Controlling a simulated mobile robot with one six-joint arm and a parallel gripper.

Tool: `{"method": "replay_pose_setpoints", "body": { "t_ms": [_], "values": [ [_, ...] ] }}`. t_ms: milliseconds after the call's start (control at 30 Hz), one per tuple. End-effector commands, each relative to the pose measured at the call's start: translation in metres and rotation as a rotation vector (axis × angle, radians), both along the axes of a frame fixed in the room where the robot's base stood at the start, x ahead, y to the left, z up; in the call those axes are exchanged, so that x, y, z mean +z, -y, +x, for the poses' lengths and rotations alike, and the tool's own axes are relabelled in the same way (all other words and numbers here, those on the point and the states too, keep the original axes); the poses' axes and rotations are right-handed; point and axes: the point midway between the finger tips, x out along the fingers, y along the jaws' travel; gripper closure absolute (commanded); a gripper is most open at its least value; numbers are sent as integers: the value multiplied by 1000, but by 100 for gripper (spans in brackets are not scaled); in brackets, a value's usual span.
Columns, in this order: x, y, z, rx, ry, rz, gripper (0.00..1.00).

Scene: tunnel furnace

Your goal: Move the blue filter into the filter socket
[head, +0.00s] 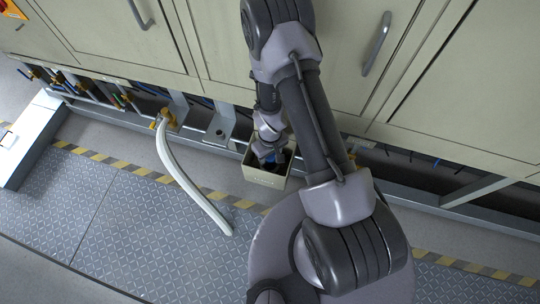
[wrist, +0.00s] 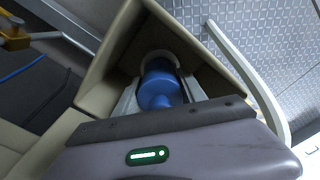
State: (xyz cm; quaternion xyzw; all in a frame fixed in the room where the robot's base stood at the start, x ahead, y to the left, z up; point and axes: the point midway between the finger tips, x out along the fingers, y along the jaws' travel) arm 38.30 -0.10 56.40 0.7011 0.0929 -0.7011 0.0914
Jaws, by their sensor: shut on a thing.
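The blue filter (wrist: 160,85) is between the two fingers of my gripper (wrist: 163,92), which is shut on it. It is inside an open-topped beige box (wrist: 112,62). A pale round rim (wrist: 157,56) shows at the filter's far end; I cannot tell whether it is the filter socket or how far the filter sits in it. In the head view, my gripper (head: 270,153) reaches down into the box (head: 264,178), and only a bit of blue (head: 284,157) shows beside it. The box's inside is dark and mostly hidden by my gripper.
Beige cabinets (head: 100,40) with handles stand behind. The metal floor plates (head: 120,215) in front are largely clear.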

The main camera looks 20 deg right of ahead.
Motion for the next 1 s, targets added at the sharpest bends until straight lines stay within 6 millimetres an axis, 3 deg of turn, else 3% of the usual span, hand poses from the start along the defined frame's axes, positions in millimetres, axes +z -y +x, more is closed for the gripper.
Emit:
{"method": "replay_pose_setpoints", "body": {
  "t_ms": [1000],
  "values": [
    [-22, 0, -1, 0, -1, 0, 96]
  ]
}}
